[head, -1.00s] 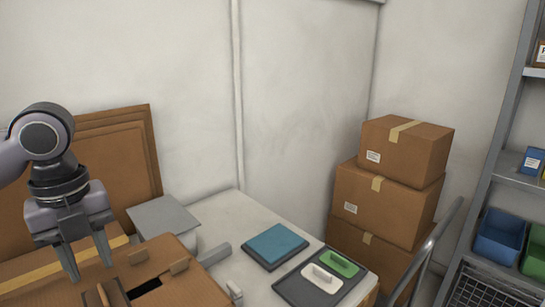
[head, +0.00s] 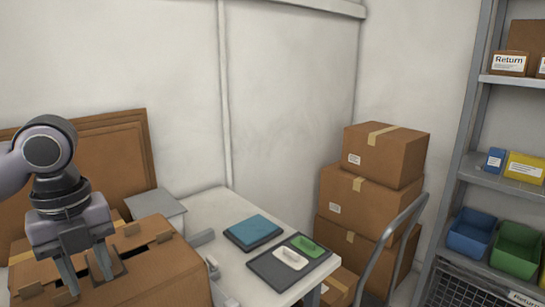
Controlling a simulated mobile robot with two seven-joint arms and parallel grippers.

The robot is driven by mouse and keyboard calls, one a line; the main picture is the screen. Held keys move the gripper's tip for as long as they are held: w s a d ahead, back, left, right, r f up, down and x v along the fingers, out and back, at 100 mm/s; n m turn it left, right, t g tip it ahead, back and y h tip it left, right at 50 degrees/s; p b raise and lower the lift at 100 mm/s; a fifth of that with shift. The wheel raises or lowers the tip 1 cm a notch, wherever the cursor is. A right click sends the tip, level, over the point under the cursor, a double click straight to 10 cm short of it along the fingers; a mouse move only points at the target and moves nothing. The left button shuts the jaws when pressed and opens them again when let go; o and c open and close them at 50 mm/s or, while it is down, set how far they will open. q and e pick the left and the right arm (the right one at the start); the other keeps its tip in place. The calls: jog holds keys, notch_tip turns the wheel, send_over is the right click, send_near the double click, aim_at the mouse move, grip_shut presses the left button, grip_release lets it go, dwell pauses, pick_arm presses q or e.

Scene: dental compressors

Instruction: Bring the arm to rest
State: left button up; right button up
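My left gripper (head: 88,278) points down at the left of the head view, in front of or over a brown cardboard box (head: 165,280) with a dark slot in its top. Its two fingers are apart, with nothing seen between them. I cannot tell whether the fingertips touch the box. My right gripper is not in view.
A white table (head: 205,205) holds a blue pad (head: 253,232) and a dark tray (head: 268,272) with white and green pieces. Stacked cartons (head: 385,155) stand behind a grey cart handle (head: 388,235). A shelf (head: 480,180) with bins is at right.

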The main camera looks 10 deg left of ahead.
pick_arm(q)
jog(key=s+d+f+n+t+h, duration=0.3)
jog(key=d+f+n, duration=0.6)
jog(key=d+f, duration=0.85)
jog(key=s+a+f+n+y, duration=0.3)
jog(key=s+a+f+n, duration=0.5)
jog(key=s+f+n, duration=0.5)
jog(key=w+d+f+n+t+h, duration=0.1)
jog(key=w+d+f+t+h, duration=0.1)
jog(key=w+f+t, duration=0.4)
jog(key=shift+w+d+t, duration=0.35)
jog(key=shift+w+t, duration=0.45)
jog(key=shift+w, duration=0.1)
